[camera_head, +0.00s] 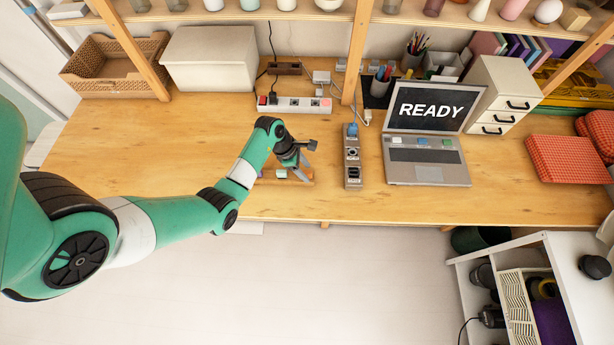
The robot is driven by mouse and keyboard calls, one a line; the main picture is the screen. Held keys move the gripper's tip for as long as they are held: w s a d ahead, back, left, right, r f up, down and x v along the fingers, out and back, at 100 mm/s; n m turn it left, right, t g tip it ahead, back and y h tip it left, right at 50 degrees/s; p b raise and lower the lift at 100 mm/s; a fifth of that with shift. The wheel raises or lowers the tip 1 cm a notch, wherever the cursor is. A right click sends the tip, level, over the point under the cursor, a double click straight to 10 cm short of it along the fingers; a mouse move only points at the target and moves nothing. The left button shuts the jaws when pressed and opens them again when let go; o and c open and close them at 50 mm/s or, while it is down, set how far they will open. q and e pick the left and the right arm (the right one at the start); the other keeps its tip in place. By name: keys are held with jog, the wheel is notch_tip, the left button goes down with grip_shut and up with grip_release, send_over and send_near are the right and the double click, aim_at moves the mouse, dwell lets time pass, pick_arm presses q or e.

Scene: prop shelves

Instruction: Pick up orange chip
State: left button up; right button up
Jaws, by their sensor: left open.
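My left gripper (302,166) is open and low over the wooden desk, left of the dark module strip. A small orange-brown piece (300,182) shows under and beside its fingers. It is partly hidden by the gripper, and I cannot tell whether it is the orange chip or a holder. No other clear orange chip shows. My right gripper is not in view.
The upright module strip (352,172) stands close right of the gripper, with the laptop beyond it. A white power strip (293,106) lies behind. Shelf posts (358,50) rise at the back. The desk left of my arm (130,140) is clear.

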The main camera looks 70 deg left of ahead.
pick_arm(q)
jog(key=shift+x, duration=1)
jog(key=shift+r, duration=0.1)
grip_shut()
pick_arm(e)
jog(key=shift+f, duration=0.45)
